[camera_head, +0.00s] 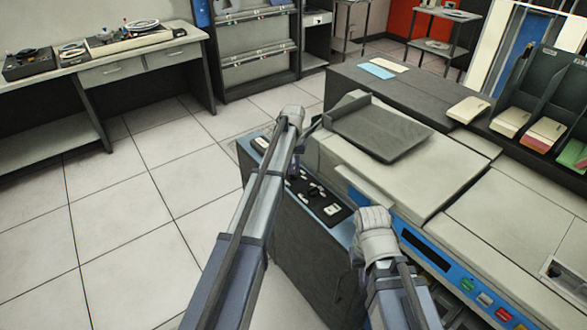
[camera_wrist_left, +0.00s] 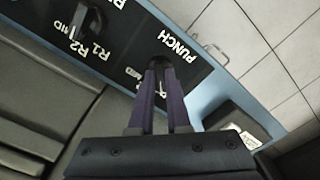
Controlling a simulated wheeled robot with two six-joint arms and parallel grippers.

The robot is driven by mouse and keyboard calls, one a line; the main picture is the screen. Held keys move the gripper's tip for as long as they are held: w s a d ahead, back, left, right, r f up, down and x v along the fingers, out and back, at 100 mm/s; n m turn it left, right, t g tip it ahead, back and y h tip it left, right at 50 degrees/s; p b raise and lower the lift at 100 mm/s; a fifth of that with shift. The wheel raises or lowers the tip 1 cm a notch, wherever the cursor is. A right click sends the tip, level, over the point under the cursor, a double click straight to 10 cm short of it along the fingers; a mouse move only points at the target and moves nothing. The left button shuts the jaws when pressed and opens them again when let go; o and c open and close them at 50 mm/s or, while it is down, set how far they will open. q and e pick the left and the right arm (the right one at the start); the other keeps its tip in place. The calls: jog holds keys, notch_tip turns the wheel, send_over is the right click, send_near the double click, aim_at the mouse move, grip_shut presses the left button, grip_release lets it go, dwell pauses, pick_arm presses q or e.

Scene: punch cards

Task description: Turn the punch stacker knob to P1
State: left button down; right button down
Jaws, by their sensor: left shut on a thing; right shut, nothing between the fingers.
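In the left wrist view, my left gripper (camera_wrist_left: 160,72) is shut on a dark knob (camera_wrist_left: 160,61) beside the word PUNCH on a black panel (camera_wrist_left: 125,50). The fingers cover most of this knob. Its pointer direction and nearby position marks cannot be made out. A second knob (camera_wrist_left: 91,20), with R1 and R2 marks, sits farther left. In the head view, my left arm (camera_head: 262,195) covers part of the panel (camera_head: 325,200); its fingertips are hidden. My right gripper (camera_head: 374,238) is over the machine's near side, apart from the panel, with its fingertips mostly hidden.
The machine's light covers (camera_head: 395,175) and dark tray (camera_head: 375,128) lie right of the panel. Coloured buttons (camera_head: 485,299) line its blue front strip. A dark box (camera_wrist_left: 238,122) stands right of my left fingers. Tiled floor (camera_head: 120,220) is clear at left.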

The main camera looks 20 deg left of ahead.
aim_at(293, 171)
dwell(0.4)
pick_arm(q)
jog(key=c, duration=0.9)
grip_release()
notch_tip(293, 171, up, 8)
jog(key=p, duration=0.8)
jog(key=shift+f, duration=0.1)
